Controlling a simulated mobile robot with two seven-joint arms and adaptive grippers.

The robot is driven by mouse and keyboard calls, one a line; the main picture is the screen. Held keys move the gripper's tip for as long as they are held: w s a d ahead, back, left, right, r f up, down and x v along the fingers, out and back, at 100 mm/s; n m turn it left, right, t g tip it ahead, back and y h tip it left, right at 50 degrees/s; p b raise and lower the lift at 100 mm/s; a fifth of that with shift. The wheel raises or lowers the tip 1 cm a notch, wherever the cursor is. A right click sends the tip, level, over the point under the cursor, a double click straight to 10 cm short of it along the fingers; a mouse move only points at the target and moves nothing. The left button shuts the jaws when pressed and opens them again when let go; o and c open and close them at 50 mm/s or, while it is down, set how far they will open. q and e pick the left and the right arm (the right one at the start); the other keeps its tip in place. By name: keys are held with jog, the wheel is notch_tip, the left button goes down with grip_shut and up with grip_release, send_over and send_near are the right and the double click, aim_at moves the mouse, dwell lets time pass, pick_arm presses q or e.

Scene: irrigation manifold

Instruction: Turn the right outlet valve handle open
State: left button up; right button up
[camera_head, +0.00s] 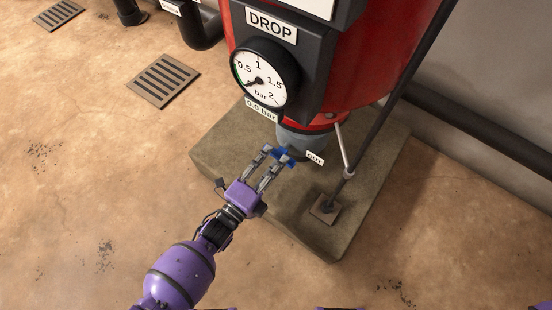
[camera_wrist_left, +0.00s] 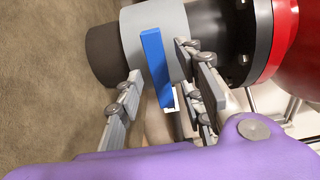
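The blue valve handle (camera_head: 284,157) is on the grey pipe under the red tank, beside a small white label. My left gripper (camera_head: 279,155) reaches it from the lower left. The spread fingers of my left gripper (camera_wrist_left: 160,85) are on either side of the handle, with visible gaps. The gripper is open and holds nothing. Its fingers hide part of the handle in the head view. My right gripper is not in view.
The red tank (camera_head: 365,75) carries a black gauge (camera_head: 262,78) reading about 0 bar and a DROP sign (camera_head: 271,24). A metal strut (camera_head: 343,150) and a dark rod stand right of the outlet. The concrete plinth (camera_head: 225,150) lies below. Floor at left is clear.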

pick_arm(q)
jog(key=shift+w+d, duration=0.45)
jog(key=shift+w, duration=0.15)
grip_shut()
